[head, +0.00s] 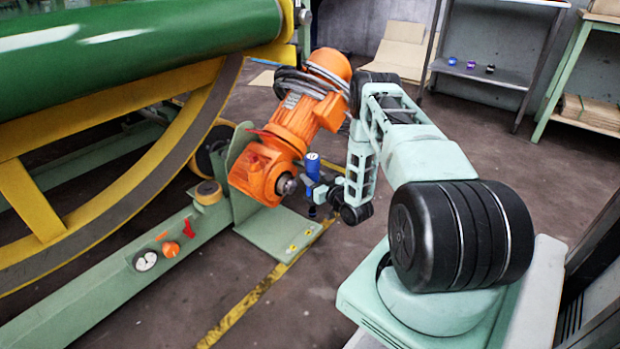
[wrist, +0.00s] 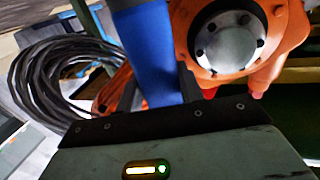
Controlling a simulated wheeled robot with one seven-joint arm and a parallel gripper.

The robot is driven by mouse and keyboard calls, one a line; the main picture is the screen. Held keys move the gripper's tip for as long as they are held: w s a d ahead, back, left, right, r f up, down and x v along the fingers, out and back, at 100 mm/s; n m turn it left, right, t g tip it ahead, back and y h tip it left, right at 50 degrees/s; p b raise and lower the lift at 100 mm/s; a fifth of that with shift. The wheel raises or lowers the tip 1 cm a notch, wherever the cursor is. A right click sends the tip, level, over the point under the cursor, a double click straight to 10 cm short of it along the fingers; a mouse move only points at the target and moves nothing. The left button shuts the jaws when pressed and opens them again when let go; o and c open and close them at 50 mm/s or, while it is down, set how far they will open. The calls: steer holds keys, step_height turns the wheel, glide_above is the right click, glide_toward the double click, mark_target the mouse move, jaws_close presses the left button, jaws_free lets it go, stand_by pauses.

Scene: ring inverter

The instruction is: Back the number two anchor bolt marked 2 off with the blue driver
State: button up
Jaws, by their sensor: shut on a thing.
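The blue driver (head: 313,165) stands about upright in my gripper (head: 319,190), which is shut on it. In the wrist view the blue driver (wrist: 150,55) rises beyond the dark edge of my gripper. In the head view its lower end is over the far right corner of the green base plate (head: 262,238). I cannot tell whether its tip touches a bolt. Small yellow marks show on the plate near its right edge. Their numbers are too small to read, so I cannot pick out the bolt marked 2.
An orange motor and gearbox (head: 268,165) stands on the plate, close left of the driver, with its round grey shaft end (wrist: 226,42) near in the wrist view. Coiled dark cables (wrist: 55,75) hang close by. A yellow-rimmed wheel (head: 130,180) is left.

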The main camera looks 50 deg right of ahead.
steer(key=shift+r+p, duration=0.25)
steer(key=shift+p, duration=0.05)
steer(key=shift+f+b, duration=2.15)
steer(key=shift+f, duration=1.05)
steer(key=shift+s+f+b, duration=0.1)
steer(key=shift+f+b, duration=0.55)
steer(key=shift+f, duration=0.45)
steer(key=shift+r, duration=0.1)
steer(key=shift+r+p, duration=2.3)
steer(key=shift+r, duration=0.25)
